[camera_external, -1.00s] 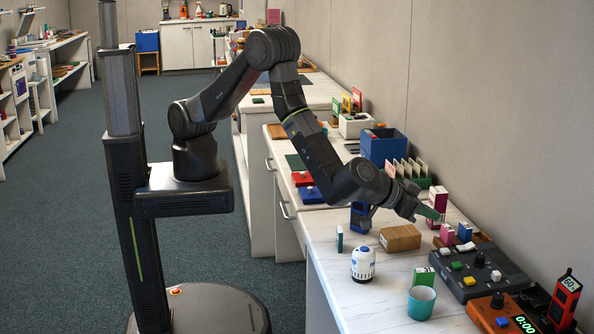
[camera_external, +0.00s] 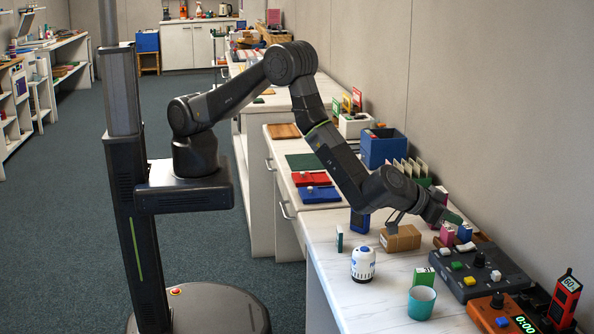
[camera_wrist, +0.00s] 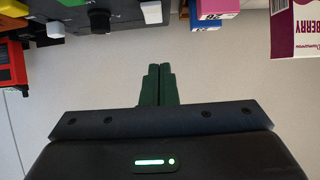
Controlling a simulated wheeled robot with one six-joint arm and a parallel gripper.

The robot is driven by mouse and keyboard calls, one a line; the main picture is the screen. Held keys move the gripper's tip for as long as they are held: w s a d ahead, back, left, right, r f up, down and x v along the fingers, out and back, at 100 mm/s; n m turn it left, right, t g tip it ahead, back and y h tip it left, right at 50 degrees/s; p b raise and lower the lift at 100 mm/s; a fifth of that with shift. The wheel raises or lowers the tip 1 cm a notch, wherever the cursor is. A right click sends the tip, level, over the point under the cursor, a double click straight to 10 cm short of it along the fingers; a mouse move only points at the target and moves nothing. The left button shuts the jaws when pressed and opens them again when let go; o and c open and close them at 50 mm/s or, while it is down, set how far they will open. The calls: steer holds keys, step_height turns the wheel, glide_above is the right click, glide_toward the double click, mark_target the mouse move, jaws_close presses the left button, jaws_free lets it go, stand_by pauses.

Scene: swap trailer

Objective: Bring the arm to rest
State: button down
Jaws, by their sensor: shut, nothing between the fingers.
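My gripper (camera_external: 452,217) is at the end of my outstretched arm, above the back of the white counter (camera_external: 405,265). In the wrist view its green fingers (camera_wrist: 158,85) are together with nothing between them. In the external view the gripper is just above small boxes: a pink box (camera_external: 447,234) and a blue box (camera_external: 464,233). The pink box (camera_wrist: 215,9) also shows at the top of the wrist view. Whether the gripper touches any box cannot be told from the external view.
A cardboard box (camera_external: 400,240), a white-and-blue canister (camera_external: 363,262), a teal cup (camera_external: 421,303) and a dark control panel (camera_external: 478,270) stand on the counter. A grey wall (camera_external: 480,120) is close behind. A blue bin (camera_external: 383,147) is farther back. The floor (camera_external: 200,120) at left is clear.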

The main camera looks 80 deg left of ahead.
steer(key=x, duration=0.1)
steer(key=b+x, duration=0.1)
steer(key=x, duration=0.1)
steer(key=shift+s+f, duration=0.15)
steer(key=shift+f, duration=0.1)
steer(key=shift+w+r+g+b, duration=0.3)
steer(key=shift+w+g+b, duration=0.15)
steer(key=shift+b, duration=0.7)
steer(key=shift+s+d+r, duration=0.1)
steer(key=shift+r, duration=0.1)
steer(key=shift+v, duration=1.75)
